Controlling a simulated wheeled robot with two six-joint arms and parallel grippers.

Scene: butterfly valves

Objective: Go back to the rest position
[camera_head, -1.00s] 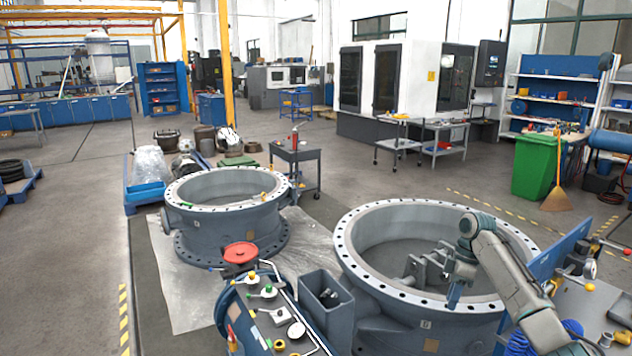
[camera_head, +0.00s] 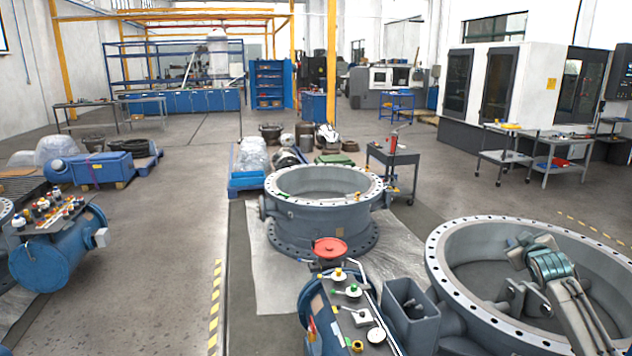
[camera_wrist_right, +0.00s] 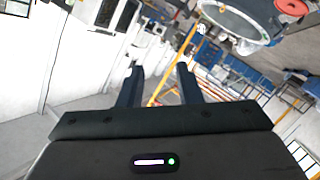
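My right arm (camera_head: 557,277) rises from the lower right in the head view, in front of the large near-right valve body (camera_head: 445,264). Its gripper fingers cannot be made out there. In the right wrist view my right gripper (camera_wrist_right: 158,76) has its two dark fingers spread apart, with nothing between them. That view is steeply tilted and looks out across the hall. My left arm and left gripper are not in view.
A second valve body (camera_head: 280,208) stands on sheeting in the middle. The floor between is free.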

